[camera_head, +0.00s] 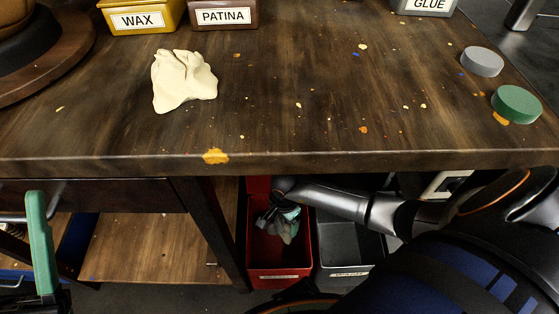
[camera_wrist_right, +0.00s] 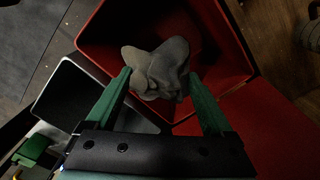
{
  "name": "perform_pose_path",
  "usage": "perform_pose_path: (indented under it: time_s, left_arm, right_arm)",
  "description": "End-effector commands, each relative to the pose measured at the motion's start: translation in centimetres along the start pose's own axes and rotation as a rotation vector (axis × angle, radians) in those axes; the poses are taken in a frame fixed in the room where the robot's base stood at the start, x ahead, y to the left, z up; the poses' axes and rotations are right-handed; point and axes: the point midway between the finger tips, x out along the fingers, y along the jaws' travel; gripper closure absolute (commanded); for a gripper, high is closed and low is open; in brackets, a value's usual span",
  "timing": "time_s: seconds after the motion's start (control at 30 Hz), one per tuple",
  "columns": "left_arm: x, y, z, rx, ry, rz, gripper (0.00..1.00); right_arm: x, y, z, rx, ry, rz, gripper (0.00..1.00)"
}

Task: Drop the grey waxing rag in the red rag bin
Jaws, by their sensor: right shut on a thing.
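The grey waxing rag (camera_head: 289,231) hangs from my right gripper (camera_head: 281,213), under the workbench. In the right wrist view the rag (camera_wrist_right: 160,68) is pinched between the green fingertips of the right gripper (camera_wrist_right: 158,80). The red rag bin (camera_head: 279,275) stands on the floor, and the rag is over its opening. The bin's red wall (camera_wrist_right: 215,35) surrounds the rag in the wrist view. My left gripper (camera_head: 40,240) shows only partly at the left edge, as a green finger; its opening cannot be made out.
A grey bin (camera_head: 345,262) stands right beside the red one. The workbench top (camera_head: 300,130) overhangs the right arm. On it lie a cream cloth (camera_head: 183,82), a grey disc (camera_head: 482,62) and a green disc (camera_head: 517,103). A table leg (camera_head: 210,230) stands left of the bin.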

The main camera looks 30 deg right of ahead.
Motion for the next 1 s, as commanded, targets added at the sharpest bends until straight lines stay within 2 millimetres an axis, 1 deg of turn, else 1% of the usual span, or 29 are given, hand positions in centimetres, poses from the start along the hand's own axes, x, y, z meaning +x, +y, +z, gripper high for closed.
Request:
perform_pose_path:
  time_s: [0.03,0.13,0.33,0.43,0.47,0.7,0.8,0.9,1.0]
  left_arm:
    - [0.0,0.0,0.0,0.000,0.000,0.000,0.50]
    - [0.0,0.0,0.0,0.000,0.000,0.000,0.50]
    - [0.0,0.0,-0.1,0.001,0.001,0.001,0.50]
    - [0.2,-0.1,-0.2,0.002,0.001,0.001,0.50]
    - [0.3,-0.1,-0.4,0.003,0.002,0.002,0.50]
    - [1.7,-0.7,-2.0,0.033,0.014,0.008,0.50]
    - [2.1,-1.0,-2.4,0.044,0.020,0.001,0.50]
    - [2.4,-1.3,-2.6,0.051,0.019,-0.007,0.50]
    - [2.4,-1.4,-2.6,0.059,0.017,-0.008,0.50]
  right_arm:
    - [0.0,0.0,0.0,0.000,0.000,0.000,0.11]
    - [0.0,0.0,0.0,0.000,0.000,0.000,0.00]
    - [0.0,0.0,0.0,0.000,0.000,0.000,0.00]
    - [-0.5,-0.1,-0.1,0.000,0.001,-0.001,0.00]
    - [-0.8,-0.1,-0.1,0.000,0.002,-0.002,0.00]
    - [-5.0,-0.1,-0.1,-0.002,0.002,-0.003,0.00]
    - [-6.3,-0.1,-0.1,-0.001,0.002,-0.002,0.00]
    - [-7.2,-0.1,-0.1,-0.001,0.001,-0.002,0.00]
    - [-7.6,0.0,0.0,0.000,0.000,0.000,0.00]
